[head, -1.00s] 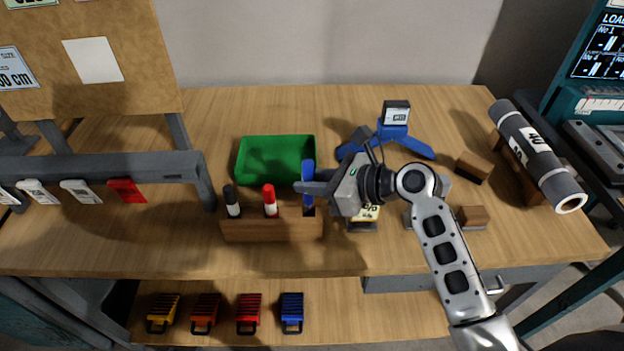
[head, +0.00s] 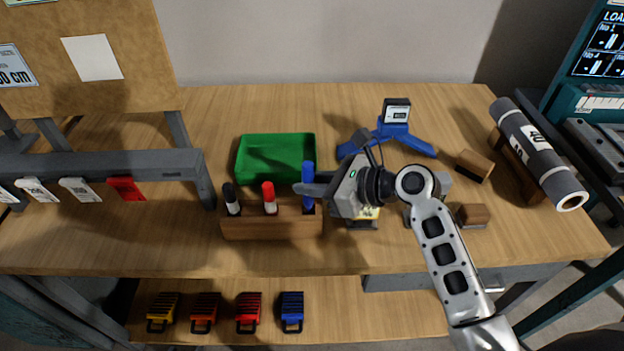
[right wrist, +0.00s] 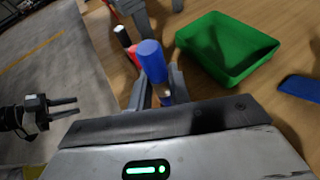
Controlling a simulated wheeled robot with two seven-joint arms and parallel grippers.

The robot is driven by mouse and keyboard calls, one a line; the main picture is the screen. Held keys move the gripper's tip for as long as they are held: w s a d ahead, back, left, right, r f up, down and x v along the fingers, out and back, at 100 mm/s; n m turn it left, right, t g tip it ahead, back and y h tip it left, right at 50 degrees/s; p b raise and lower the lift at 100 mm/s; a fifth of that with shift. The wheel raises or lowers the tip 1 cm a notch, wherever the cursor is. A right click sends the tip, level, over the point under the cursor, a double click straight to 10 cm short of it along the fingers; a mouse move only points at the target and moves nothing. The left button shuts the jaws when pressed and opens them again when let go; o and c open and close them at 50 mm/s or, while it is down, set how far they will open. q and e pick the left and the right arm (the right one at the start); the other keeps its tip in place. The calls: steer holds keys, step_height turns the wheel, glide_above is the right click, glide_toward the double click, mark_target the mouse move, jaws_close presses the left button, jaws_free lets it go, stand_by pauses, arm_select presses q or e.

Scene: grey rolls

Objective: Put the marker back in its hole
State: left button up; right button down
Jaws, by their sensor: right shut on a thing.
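The blue marker (head: 308,172) stands upright at the right end of the wooden block (head: 272,229). My right gripper (head: 308,189) is shut on it, coming in from the right. The marker's lower end is at the block's right hole; I cannot tell how deep it sits. The blue marker also shows between the fingers in the right wrist view (right wrist: 151,62). A black marker (head: 231,197) and a red marker (head: 269,195) stand upright in the block to the left. My left gripper (right wrist: 70,107) shows in the right wrist view, open and empty, away from the block.
A green tray (head: 276,139) lies just behind the block. A blue stand (head: 392,133) is behind my right gripper. Small wooden blocks (head: 474,165) and a grey roll (head: 538,153) lie at the right. A grey rail with tags (head: 100,166) is at the left.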

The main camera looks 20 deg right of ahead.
steer(key=shift+f, duration=0.25)
steer(key=c, duration=1.2)
jaws_free()
steer(key=shift+c, duration=0.2)
steer(key=shift+s+f, duration=0.1)
steer(key=shift+f, duration=0.05)
steer(key=v, duration=1.6)
steer(key=shift+r, duration=0.25)
steer(key=shift+a+f, duration=0.1)
